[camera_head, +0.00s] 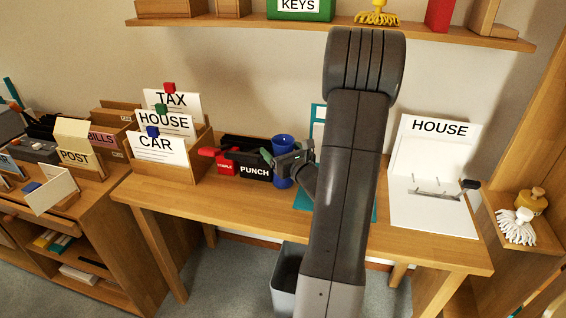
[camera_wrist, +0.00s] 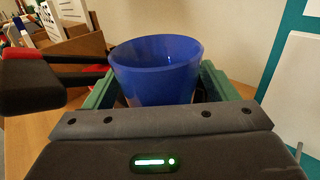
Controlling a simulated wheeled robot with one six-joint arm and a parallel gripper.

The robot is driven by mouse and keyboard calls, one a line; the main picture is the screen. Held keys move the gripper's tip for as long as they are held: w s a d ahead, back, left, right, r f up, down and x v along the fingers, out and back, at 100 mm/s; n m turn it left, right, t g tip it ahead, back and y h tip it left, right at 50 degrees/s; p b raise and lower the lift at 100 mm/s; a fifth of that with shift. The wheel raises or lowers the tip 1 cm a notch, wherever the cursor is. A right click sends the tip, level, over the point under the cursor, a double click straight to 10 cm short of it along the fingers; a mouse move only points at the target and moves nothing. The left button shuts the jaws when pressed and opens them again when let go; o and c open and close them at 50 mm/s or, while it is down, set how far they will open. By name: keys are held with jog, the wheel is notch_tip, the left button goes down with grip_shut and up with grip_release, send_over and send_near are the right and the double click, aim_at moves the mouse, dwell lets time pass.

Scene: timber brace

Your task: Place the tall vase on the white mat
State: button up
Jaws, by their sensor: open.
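A tall blue vessel (camera_head: 283,142), the only vase-like thing I see, stands upright on the wooden desk near its middle. In the wrist view the blue vessel (camera_wrist: 155,75) has a wide open rim and stands between the two green fingers. My gripper (camera_head: 287,158) is open around it, with one finger at each side; I cannot tell whether they touch it. In the wrist view my gripper (camera_wrist: 158,88) hides its lower part. No plain white mat is clear; an open white binder (camera_head: 430,218) marked HOUSE lies at the desk's right.
A black punch (camera_head: 254,170) and a red stapler (camera_head: 224,166) are close left of the vessel. A wooden file box (camera_head: 199,150) with cards stands further left. A teal board shows partly behind my arm. A grey bin (camera_head: 286,280) stands below the desk. A shelf (camera_head: 430,35) runs above.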

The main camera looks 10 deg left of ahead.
jog(key=shift+w+a, duration=0.15)
jog(key=c, duration=1.4)
